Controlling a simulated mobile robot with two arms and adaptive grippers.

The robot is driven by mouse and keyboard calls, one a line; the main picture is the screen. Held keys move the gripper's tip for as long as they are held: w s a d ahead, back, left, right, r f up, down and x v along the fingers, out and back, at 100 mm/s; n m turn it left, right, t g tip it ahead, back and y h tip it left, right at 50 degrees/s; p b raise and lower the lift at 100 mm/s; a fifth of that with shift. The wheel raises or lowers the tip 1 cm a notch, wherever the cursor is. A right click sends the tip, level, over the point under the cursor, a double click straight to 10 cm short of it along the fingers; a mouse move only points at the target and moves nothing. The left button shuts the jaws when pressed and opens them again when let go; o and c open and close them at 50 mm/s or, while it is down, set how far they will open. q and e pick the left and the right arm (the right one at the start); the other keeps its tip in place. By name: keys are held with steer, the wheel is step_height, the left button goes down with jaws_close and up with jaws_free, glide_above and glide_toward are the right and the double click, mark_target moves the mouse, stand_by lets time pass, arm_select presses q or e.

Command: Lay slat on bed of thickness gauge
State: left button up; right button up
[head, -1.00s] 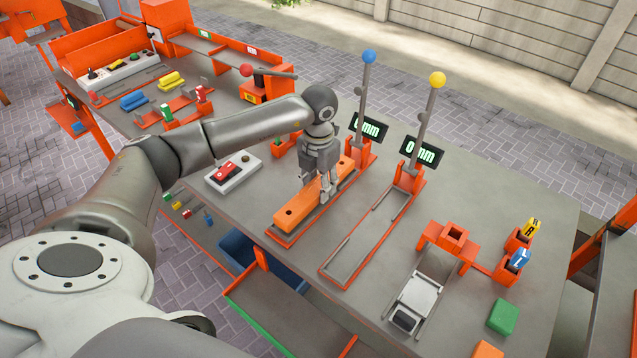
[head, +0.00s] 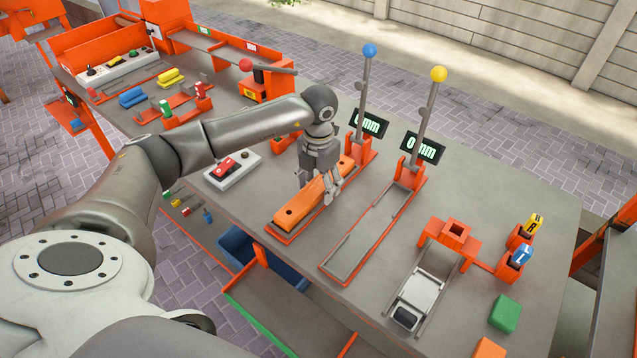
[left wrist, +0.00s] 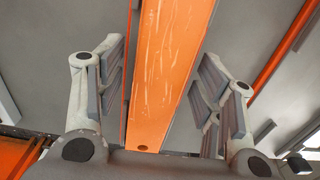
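The orange slat (head: 304,204) lies along the bed of the left thickness gauge (head: 286,238), the one whose lever ends in a blue ball (head: 370,51). My left gripper (head: 324,190) is over the middle of the slat. It is open, with a finger on each side. In the left wrist view the slat (left wrist: 168,75) runs between the spread fingers, with a gap to each. My right gripper is not in view.
A second gauge with an empty bed (head: 338,272) and a yellow-ball lever (head: 438,74) stands to the right. A red switch box (head: 230,168) is to the left. An orange block holder (head: 450,236) and a green block (head: 506,314) are at the right.

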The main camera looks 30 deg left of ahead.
arm_select(q)
steer(key=shift+r, duration=0.1)
step_height(320, 180, up, 12)
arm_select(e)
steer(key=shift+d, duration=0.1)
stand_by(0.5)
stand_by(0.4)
